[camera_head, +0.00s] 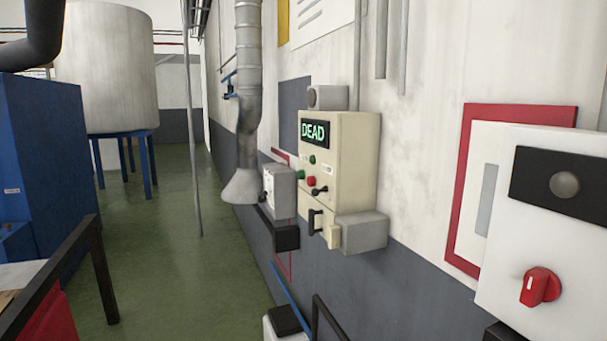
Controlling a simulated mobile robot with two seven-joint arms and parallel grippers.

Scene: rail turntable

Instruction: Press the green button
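A cream control box (352,165) hangs on the wall right of the middle. Its dark display (314,132) reads "DEAD" in green letters. A small green button (300,175) sits low on its front face, just left of a red button (310,181). Another small green round spot (312,160) lies above them; I cannot tell whether it is a lamp or a button. A black lever (319,191) is below the red button. Neither of my grippers is in view, and nothing touches the control box.
A white box with a red knob (541,286) is at the near right. A dark rail (55,270) stands at the near left. Green floor (170,265) is open between.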

